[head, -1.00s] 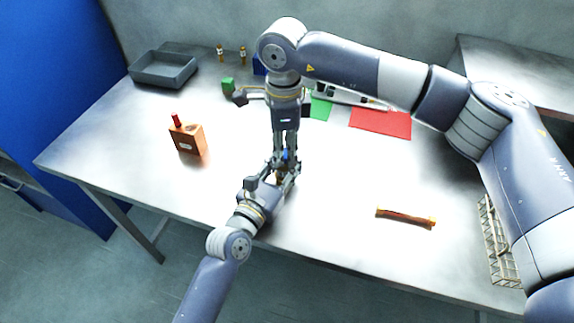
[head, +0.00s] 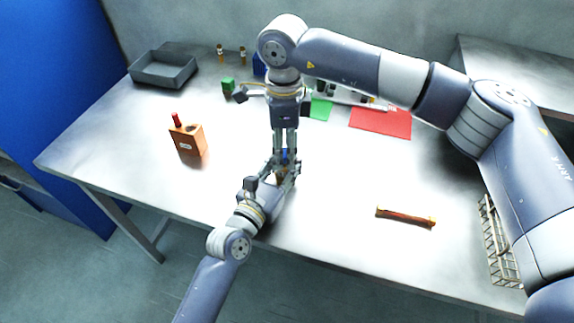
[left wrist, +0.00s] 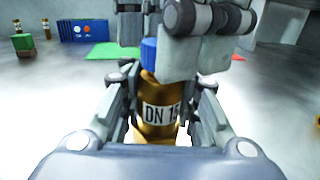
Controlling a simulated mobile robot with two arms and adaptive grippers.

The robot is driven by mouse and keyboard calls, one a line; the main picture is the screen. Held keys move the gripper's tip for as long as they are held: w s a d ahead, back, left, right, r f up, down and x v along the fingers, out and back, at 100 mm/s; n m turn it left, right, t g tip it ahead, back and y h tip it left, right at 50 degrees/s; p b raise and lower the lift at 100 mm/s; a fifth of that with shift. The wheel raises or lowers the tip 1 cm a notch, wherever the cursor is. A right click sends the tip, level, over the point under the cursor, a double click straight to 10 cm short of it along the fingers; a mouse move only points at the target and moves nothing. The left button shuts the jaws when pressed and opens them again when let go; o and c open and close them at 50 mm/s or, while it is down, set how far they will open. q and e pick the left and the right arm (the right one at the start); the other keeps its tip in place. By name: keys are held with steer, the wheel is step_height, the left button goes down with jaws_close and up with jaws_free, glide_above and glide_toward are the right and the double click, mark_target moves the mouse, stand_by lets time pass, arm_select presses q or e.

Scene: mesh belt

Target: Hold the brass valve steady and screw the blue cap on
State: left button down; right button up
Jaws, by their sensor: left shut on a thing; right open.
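The brass valve (left wrist: 155,112), labelled DN 15, stands between the fingers of my left gripper (left wrist: 160,125), which is shut on it near the front of the table. In the head view my left gripper (head: 285,180) comes in from the lower left and mostly hides the valve. The blue cap (left wrist: 148,53) shows at the top of the valve in the left wrist view. Whether it is seated cannot be told. My right gripper (head: 287,155) points straight down over the valve, its open fingers around the cap and partly hiding it.
An orange box (head: 188,141) with a red top piece stands to the left. A grey tray (head: 163,71), a green block (head: 228,86), a green mat (head: 320,108) and a red mat (head: 380,122) lie behind. An orange-brown bar (head: 406,216) and a wire rack (head: 495,240) are right.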

step_height(320, 180, up, 12)
steer(key=shift+f, duration=0.25)
arm_select(q)
steer(key=c, duration=1.1)
jaws_free()
steer(key=v, duration=1.2)
steer(key=shift+f, duration=0.1)
